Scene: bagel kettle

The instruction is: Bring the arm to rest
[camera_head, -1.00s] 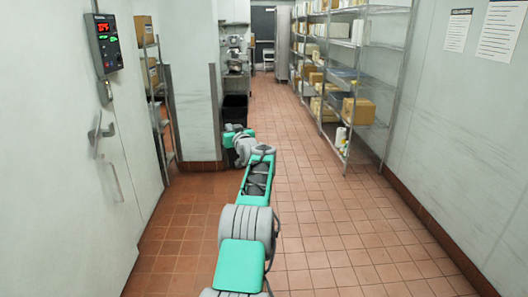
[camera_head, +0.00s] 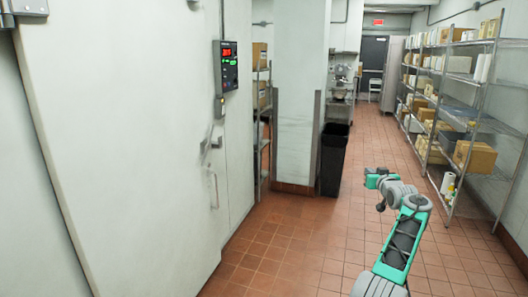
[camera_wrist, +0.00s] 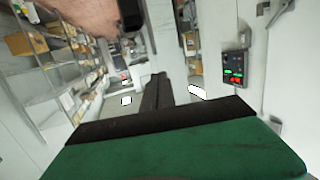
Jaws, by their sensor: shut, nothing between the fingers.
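My arm reaches forward over the tiled floor at the lower right of the head view, its grey and green links bent at the elbow. The far end of the arm shows there as a small green part, too small to read the fingers. In the wrist view, my gripper (camera_wrist: 158,82) shows as dark fingers close together beyond a green and black body. It is shut and empty, and points down the aisle.
A white door (camera_head: 120,150) with a handle fills the left, beside a control panel (camera_head: 226,66) with red digits. A black bin (camera_head: 333,158) stands by a pillar (camera_head: 300,100). Wire shelves (camera_head: 470,110) with boxes line the right. The tiled aisle (camera_head: 385,135) between is clear.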

